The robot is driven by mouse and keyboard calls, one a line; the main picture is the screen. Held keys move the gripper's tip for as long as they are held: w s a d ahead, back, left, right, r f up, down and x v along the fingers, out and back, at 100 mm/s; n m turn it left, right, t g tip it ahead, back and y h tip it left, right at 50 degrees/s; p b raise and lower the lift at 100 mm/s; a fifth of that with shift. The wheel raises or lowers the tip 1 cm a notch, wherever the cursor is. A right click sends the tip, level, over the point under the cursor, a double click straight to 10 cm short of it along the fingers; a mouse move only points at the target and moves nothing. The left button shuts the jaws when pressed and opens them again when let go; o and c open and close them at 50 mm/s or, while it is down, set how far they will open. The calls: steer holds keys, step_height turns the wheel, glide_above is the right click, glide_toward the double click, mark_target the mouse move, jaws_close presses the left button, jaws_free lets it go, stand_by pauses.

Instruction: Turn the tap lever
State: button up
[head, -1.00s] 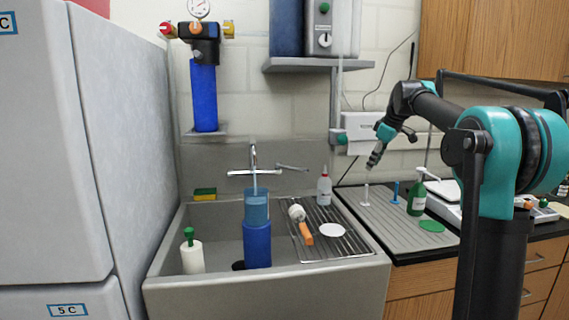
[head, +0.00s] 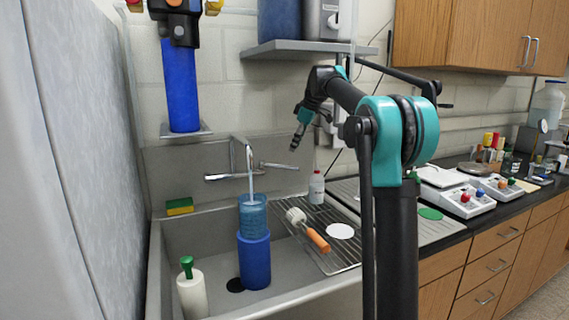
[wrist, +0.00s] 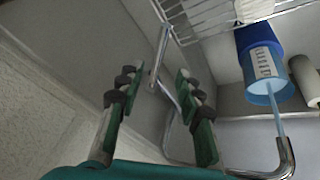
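The chrome tap (head: 249,160) is on the back wall of the grey sink. Its spout points down, and a stream of water (head: 252,184) runs into a blue container (head: 254,258). A thin tap lever (head: 279,166) sticks out to the right. My gripper (head: 297,137) hangs above and slightly right of the lever's end, with a visible gap. In the wrist view my gripper (wrist: 157,80) is open and empty, its dark green fingers apart. The lever (wrist: 161,52) shows in line with the gap between them. The spout (wrist: 286,155) is at lower right.
The sink also holds a white bottle with a green top (head: 192,290). A wire rack (head: 330,250) carries an orange-handled brush (head: 308,230) and a white disc. A squeeze bottle (head: 317,188) stands behind the rack. A shelf (head: 300,48) juts out above my gripper.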

mark_target(279, 166)
steer(key=x, duration=0.9)
steer(key=shift+w+f, duration=0.15)
steer(key=shift+f, duration=0.2)
jaws_close()
